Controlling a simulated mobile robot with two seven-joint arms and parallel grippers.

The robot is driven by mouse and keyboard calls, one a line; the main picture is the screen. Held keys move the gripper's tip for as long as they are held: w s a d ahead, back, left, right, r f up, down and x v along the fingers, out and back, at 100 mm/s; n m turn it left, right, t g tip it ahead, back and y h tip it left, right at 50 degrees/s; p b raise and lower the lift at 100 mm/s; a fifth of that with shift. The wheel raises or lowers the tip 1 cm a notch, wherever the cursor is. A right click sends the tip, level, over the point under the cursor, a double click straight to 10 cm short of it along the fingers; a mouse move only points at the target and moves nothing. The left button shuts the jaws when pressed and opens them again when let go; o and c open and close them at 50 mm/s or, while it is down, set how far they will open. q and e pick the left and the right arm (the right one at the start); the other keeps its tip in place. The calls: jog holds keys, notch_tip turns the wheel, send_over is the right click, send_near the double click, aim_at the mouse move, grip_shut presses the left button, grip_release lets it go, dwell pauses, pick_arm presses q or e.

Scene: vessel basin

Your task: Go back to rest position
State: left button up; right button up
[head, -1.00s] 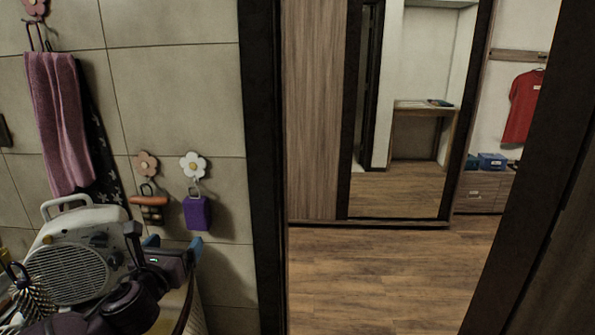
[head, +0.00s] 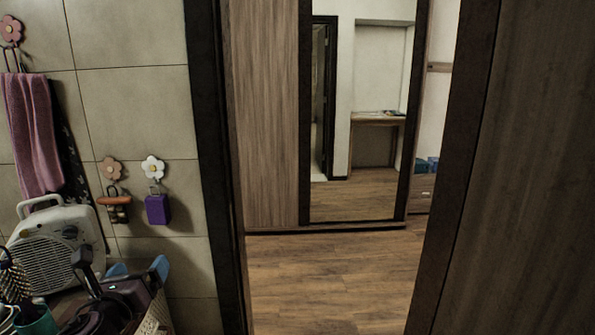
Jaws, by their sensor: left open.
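My right gripper is not in view.
A pink towel (head: 34,135) and a purple block (head: 157,209) hang from flower hooks. A dark-framed doorway opens onto clear wood floor (head: 330,275) and a mirrored wardrobe (head: 268,120).

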pick_arm(q)
jog(key=s+d+f+n+g+h, duration=0.1)
jog(key=s+d+f+n+h, duration=0.15)
jog(key=f+n, duration=0.65)
jog(key=s+d+f+n+g+h, duration=0.15)
jog(key=s+f+n, duration=0.3)
jog(key=n, duration=0.95)
jog(key=s+f+n+g+y, duration=0.3)
jog(key=s+f+n, duration=0.6)
jog(key=s+f, duration=0.7)
jog(key=shift+s+a+f+g+y, duration=0.25)
jog(key=shift+s+g, duration=0.2)
jog(key=shift+s, duration=0.55)
jog(key=shift+r, duration=0.1)
